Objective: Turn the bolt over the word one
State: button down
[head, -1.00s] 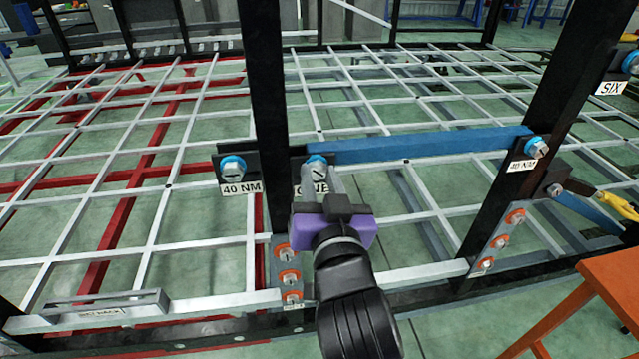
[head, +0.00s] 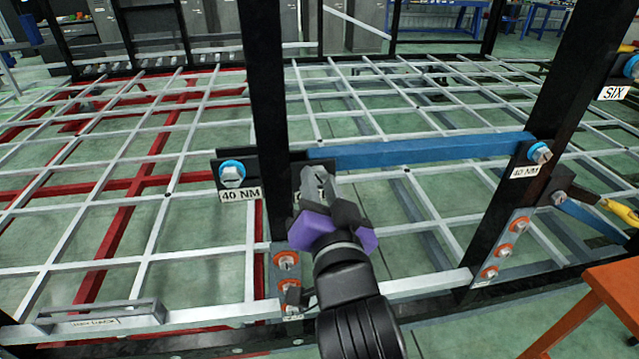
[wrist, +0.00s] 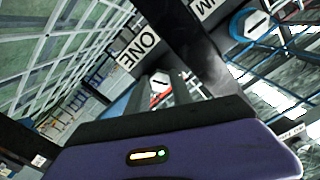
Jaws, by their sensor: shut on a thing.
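The word ONE is on a white label (wrist: 139,50) in the wrist view. The bolt (wrist: 160,84) beside it has a silver hex head with a dark slot and sits between my two fingers. My gripper (head: 316,181), purple and black, is shut on this bolt at the dark upright post in the head view. It is rolled over to one side. In the head view, the fingers hide the ONE label and most of the bolt.
Another bolt with a blue washer (head: 232,173) sits just left, above a 40 NM label (head: 240,194). A blue bar (head: 420,151) runs right to a second post. Orange-washered bolts (head: 286,261) are below my gripper. An orange table (head: 600,310) stands at the lower right.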

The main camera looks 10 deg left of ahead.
jog(key=c, duration=1.1)
grip_release()
jog(key=v, duration=0.8)
jog(key=shift+b, duration=0.35)
jog(key=shift+r, duration=0.15)
